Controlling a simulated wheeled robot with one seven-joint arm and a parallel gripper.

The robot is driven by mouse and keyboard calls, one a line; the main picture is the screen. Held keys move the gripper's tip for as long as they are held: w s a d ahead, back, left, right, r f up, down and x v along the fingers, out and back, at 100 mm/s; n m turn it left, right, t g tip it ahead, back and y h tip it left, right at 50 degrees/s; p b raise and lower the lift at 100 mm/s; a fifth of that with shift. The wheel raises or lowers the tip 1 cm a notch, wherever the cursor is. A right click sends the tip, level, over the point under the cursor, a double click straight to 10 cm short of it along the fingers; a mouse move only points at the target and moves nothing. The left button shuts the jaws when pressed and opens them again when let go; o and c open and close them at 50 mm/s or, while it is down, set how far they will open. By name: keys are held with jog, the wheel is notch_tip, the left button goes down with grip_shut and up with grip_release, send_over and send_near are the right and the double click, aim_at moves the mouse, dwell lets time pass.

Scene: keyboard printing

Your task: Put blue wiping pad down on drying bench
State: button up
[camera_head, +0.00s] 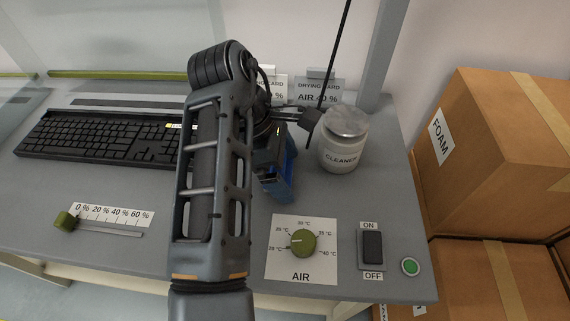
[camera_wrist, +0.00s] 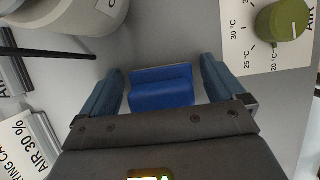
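The blue wiping pad (camera_wrist: 162,90) shows in the wrist view between my two blue-grey fingers, against the grey drying bench (camera_wrist: 160,50). A gap shows between the pad and each finger. My gripper (camera_wrist: 163,77) is open around it. In the head view my gripper (camera_head: 276,176) is low over the bench (camera_head: 215,275), left of the cleaner jar. There, my arm and gripper hide most of the pad, and blue parts of the fingers and pad are hard to tell apart.
The white cleaner jar (camera_head: 342,142) stands close to the right of my gripper. Drying cards (camera_head: 318,90) stand behind. A black keyboard (camera_head: 95,137) lies at left. The AIR dial (camera_head: 303,243), ON/OFF switch (camera_head: 372,247) and slider (camera_head: 66,220) are along the front. Boxes (camera_head: 500,160) stand at right.

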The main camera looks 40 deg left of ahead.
jog(key=shift+a+r+p, duration=0.1)
jog(key=shift+r+p, duration=0.25)
jog(key=shift+r, duration=0.15)
jog(key=p+v, duration=0.9)
jog(key=v, duration=0.2)
jog(key=shift+s+r, duration=0.1)
jog(key=shift+s, duration=0.05)
